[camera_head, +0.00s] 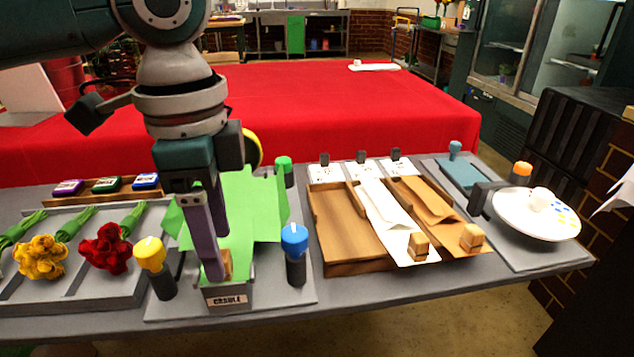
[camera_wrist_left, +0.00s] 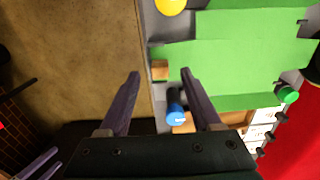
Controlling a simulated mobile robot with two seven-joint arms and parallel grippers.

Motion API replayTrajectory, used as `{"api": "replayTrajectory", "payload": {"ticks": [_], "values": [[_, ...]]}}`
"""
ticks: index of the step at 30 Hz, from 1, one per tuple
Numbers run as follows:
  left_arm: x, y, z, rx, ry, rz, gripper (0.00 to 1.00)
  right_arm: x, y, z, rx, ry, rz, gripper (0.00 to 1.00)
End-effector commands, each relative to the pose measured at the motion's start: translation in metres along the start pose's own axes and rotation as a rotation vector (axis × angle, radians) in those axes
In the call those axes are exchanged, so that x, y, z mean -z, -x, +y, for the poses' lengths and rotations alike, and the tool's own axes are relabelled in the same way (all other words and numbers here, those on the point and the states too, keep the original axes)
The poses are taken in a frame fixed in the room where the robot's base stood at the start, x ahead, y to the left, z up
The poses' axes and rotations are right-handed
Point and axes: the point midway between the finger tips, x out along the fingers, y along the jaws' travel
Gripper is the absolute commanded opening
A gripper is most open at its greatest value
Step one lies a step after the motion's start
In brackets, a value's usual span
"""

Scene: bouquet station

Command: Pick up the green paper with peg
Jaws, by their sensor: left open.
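The green paper (camera_head: 258,205) lies spread over the grey cradle (camera_head: 228,297), with its sides standing up. Its wooden peg (camera_head: 228,262) is at the front edge, partly hidden behind a finger in the head view. In the left wrist view, the peg (camera_wrist_left: 160,70) shows between my left fingertips, at the edge of the green paper (camera_wrist_left: 225,65). My left gripper (camera_head: 218,260) is open, pointing down over the cradle's front; whether it touches the peg I cannot tell. Purple fingertips of my right gripper (camera_wrist_left: 40,165) show at the bottom left corner of the left wrist view.
Yellow (camera_head: 150,255), blue (camera_head: 294,242) and green (camera_head: 285,165) knobbed posts stand around the cradle. A flower tray (camera_head: 75,295) is at left. A wooden rack (camera_head: 345,225) with pegged white and brown papers is at right, then a white palette (camera_head: 520,220).

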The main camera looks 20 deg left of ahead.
Motion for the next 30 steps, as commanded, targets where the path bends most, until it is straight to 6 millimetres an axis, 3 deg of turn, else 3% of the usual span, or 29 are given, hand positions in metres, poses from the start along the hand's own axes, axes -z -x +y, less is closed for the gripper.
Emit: {"api": "replayTrajectory", "payload": {"ticks": [4,12,30], "values": [[-0.001,-0.020,0.000,0.001,0.000,-0.002,0.65,-0.001,-0.004,0.000,0.000,0.000,0.000,0.86],[0.000,-0.023,0.000,0.002,-0.001,0.000,0.65,-0.001,-0.004,0.000,0.000,0.000,0.000,0.86],[0.000,-0.022,0.000,0.002,-0.001,0.000,0.00,-0.002,-0.004,0.000,0.000,0.001,-0.001,0.86]]}}
